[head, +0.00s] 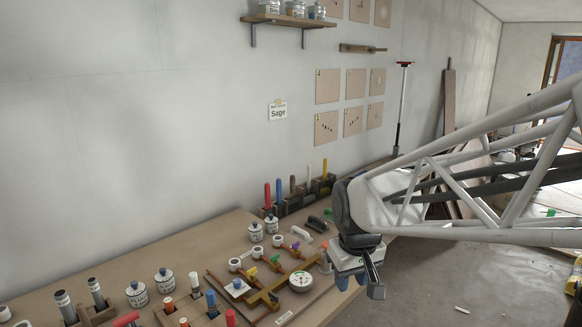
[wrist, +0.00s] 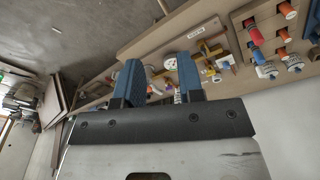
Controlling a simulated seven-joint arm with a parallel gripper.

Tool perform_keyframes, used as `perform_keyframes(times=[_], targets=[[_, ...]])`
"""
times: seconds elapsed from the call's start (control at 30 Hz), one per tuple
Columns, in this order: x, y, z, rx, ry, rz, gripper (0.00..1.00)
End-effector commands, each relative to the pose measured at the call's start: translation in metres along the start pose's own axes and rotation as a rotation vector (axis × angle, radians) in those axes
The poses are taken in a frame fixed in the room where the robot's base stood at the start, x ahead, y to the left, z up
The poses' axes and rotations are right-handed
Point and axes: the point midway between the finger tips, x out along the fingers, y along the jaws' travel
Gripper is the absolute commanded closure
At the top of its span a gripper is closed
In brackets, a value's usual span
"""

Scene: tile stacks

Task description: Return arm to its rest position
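My gripper (wrist: 159,82) shows in the wrist view as two blue fingers standing well apart, with nothing held between them. In the head view my gripper (head: 352,282) hangs at the front right edge of the workbench (head: 190,248), and part of it is hidden by my wrist. My white lattice arm reaches in from the right. A round white dial (head: 301,281) on a wooden fixture (head: 262,297) lies just left of my gripper. The dial also shows beyond the fingers in the wrist view (wrist: 170,63).
Labelled pots (head: 165,280), a tool rack with coloured handles (head: 296,196) and wooden holders (head: 95,314) stand on the bench. A wall shelf (head: 290,20) and pinned boards (head: 327,86) are behind. The floor (head: 450,285) right of the bench is mostly open.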

Motion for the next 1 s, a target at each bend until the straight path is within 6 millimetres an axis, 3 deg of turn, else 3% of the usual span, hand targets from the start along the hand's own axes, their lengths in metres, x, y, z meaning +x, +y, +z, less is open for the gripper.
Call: perform_keyframes(times=[0.2, 0.6, 0.8, 1.0], targets=[[-0.021, 0.009, 0.054, 0.101, 0.031, 0.013, 0.65], [-0.037, 0.013, 0.145, 0.273, 0.077, 0.032, 0.65], [-0.038, 0.012, 0.169, 0.321, 0.09, 0.037, 0.65], [-0.038, 0.012, 0.174, 0.331, 0.091, 0.038, 0.65]])
